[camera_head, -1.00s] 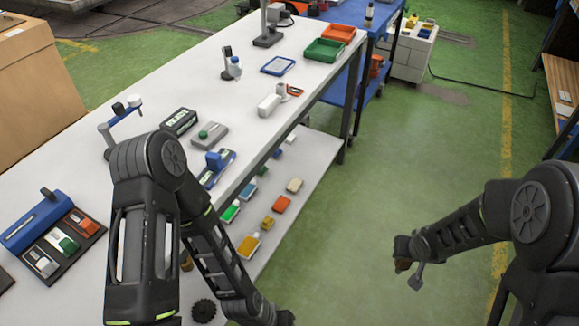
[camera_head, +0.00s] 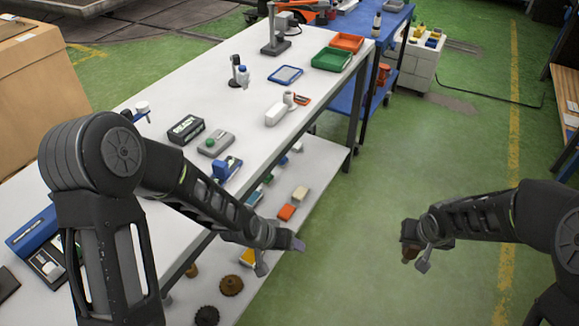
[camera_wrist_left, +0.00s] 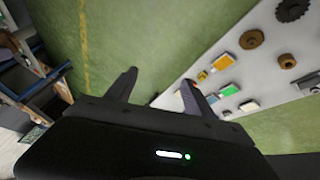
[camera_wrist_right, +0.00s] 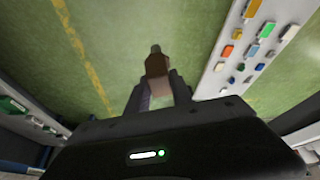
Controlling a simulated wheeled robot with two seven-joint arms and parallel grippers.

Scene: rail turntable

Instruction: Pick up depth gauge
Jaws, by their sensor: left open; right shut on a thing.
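I cannot tell for certain which item is the depth gauge. Measuring-bench items on the white table include a blue device (camera_head: 227,168), a grey box with a green button (camera_head: 215,144) and a black display box (camera_head: 186,130). My left gripper (camera_head: 279,256) is open and empty beyond the table's right edge; its spread fingers show in the left wrist view (camera_wrist_left: 160,80). My right gripper (camera_head: 414,250) is shut on a brown thing (camera_wrist_right: 157,66) over the green floor, away from the table. My left arm hides part of the near table.
The white table (camera_head: 225,90) runs to the back, with green (camera_head: 332,60) and orange (camera_head: 347,42) trays at its far end. Its lower shelf (camera_head: 320,165) holds small blocks and gears. A blue cart (camera_head: 385,20) stands behind.

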